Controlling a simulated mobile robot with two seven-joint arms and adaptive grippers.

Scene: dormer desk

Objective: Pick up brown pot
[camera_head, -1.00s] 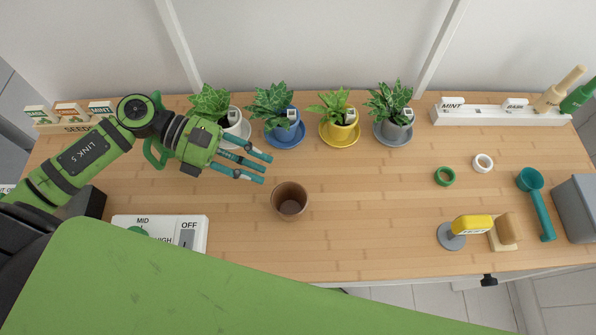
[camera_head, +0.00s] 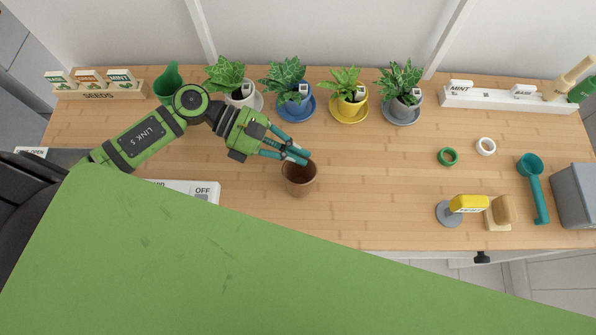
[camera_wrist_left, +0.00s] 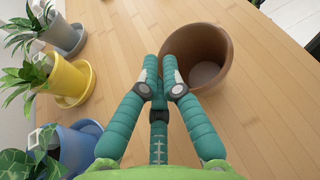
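The brown pot (camera_head: 300,184) stands upright and empty on the wooden desk, in front of the row of plants. My left gripper (camera_head: 301,157) reaches in from the left, and its teal fingertips overlap the pot's far left rim in the head view. In the left wrist view, the brown pot (camera_wrist_left: 214,48) is at the upper right, and the right fingertip of my left gripper (camera_wrist_left: 160,72) overlaps its rim edge. The fingertips are close together; whether they grip the rim is unclear. My right gripper is not in view.
Several potted plants stand behind, including one in a yellow pot (camera_head: 351,107) and one in a blue pot (camera_head: 297,106). A seed rack (camera_head: 100,93) is at the back left. Rings, a teal scoop (camera_head: 537,190) and a yellow-topped stand (camera_head: 467,204) lie right. The desk's middle is clear.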

